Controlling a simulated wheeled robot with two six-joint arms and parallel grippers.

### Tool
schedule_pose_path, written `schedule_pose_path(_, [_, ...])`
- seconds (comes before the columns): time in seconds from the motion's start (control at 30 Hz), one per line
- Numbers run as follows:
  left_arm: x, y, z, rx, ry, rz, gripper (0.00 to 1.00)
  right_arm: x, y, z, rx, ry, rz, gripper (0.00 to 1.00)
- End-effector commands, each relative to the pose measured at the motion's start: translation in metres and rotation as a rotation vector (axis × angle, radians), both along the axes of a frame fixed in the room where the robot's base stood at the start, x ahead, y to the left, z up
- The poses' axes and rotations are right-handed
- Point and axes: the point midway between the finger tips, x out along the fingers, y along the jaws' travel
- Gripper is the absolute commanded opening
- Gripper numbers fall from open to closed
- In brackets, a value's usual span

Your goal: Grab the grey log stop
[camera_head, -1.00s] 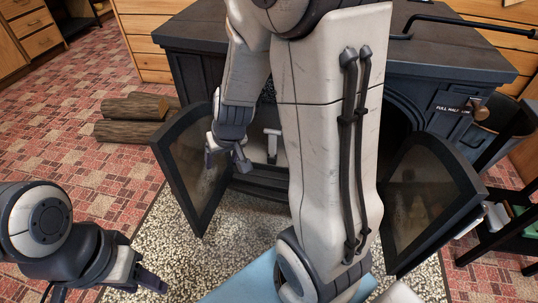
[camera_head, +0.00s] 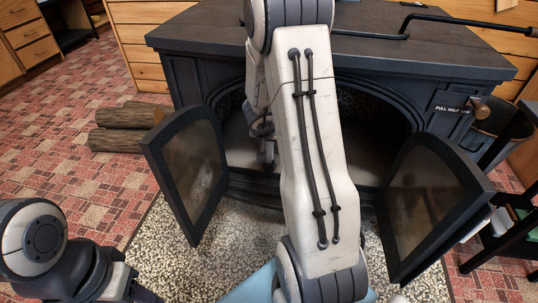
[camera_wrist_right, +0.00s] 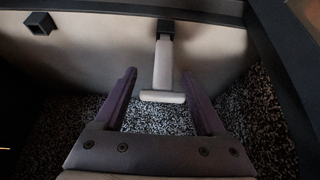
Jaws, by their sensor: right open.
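In the right wrist view a grey, T-shaped log stop (camera_wrist_right: 163,66) hangs from a black bracket on a pale panel inside the stove. My right gripper (camera_wrist_right: 160,74) is open, with one finger on each side of the log stop's stem and gaps on both sides. In the head view my right gripper (camera_head: 264,150) reaches into the stove's opening, mostly hidden by my forearm. I cannot pick out the log stop there. My left gripper (camera_head: 142,292) is cut off at the bottom left, far from the stove.
The dark stove (camera_head: 370,52) has its left glass door (camera_head: 190,172) and right glass door (camera_head: 432,200) swung open on either side of my arm. Several logs (camera_head: 125,125) lie on the red tiled floor to the left. A second, empty black bracket (camera_wrist_right: 39,23) is on the panel.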

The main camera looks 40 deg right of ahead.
Motion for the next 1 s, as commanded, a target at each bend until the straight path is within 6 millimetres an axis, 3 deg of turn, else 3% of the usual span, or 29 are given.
schedule_pose_path(0.03, [0.0, 0.0, -0.011, 0.0, 0.0, 0.0, 0.5, 0.002, -0.003, -0.013, 0.001, 0.001, -0.001, 0.72])
schedule_pose_path(0.17, [0.0, 0.0, -0.017, 0.0, 0.0, 0.0, 0.5, 0.007, -0.007, -0.02, 0.001, -0.001, 0.0, 0.72])
schedule_pose_path(0.43, [0.0, 0.0, -0.046, 0.0, 0.0, 0.0, 0.5, 0.022, -0.018, -0.054, 0.002, 0.0, 0.0, 0.72])
schedule_pose_path(0.8, [0.0, 0.0, -0.049, 0.0, 0.0, 0.0, 0.5, 0.026, -0.022, -0.058, 0.002, 0.0, 0.002, 0.72])
schedule_pose_path(0.87, [0.0, 0.0, -0.049, 0.0, 0.0, 0.0, 0.5, 0.026, -0.022, -0.058, 0.002, 0.0, 0.002, 0.53])
schedule_pose_path(1.0, [0.0, 0.0, -0.049, 0.0, 0.0, 0.0, 0.5, 0.026, -0.022, -0.058, 0.002, 0.0, 0.002, 0.0])
